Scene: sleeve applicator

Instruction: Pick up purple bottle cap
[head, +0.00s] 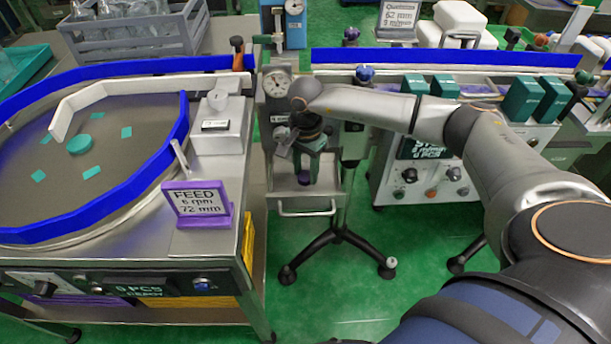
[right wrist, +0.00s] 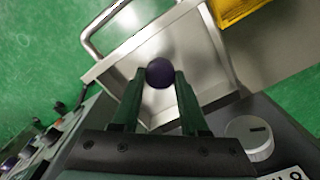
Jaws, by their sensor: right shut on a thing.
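The purple bottle cap (right wrist: 160,73) sits between the fingertips of my right gripper (right wrist: 158,80), which is shut on it, above a metal tray (right wrist: 185,50). In the head view the cap (head: 304,178) is a small dark purple spot below my right gripper (head: 306,166), over the same tray (head: 287,202). I cannot tell whether the cap touches the tray. My left gripper is not in view.
A round feed table with a blue rim (head: 100,216) stands at the left, with a purple FEED sign (head: 198,204) at its corner. A wheeled stand (head: 342,232) is below the tray. A conveyor with a control box (head: 425,180) runs at the right. Green floor (head: 400,290) is clear in front.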

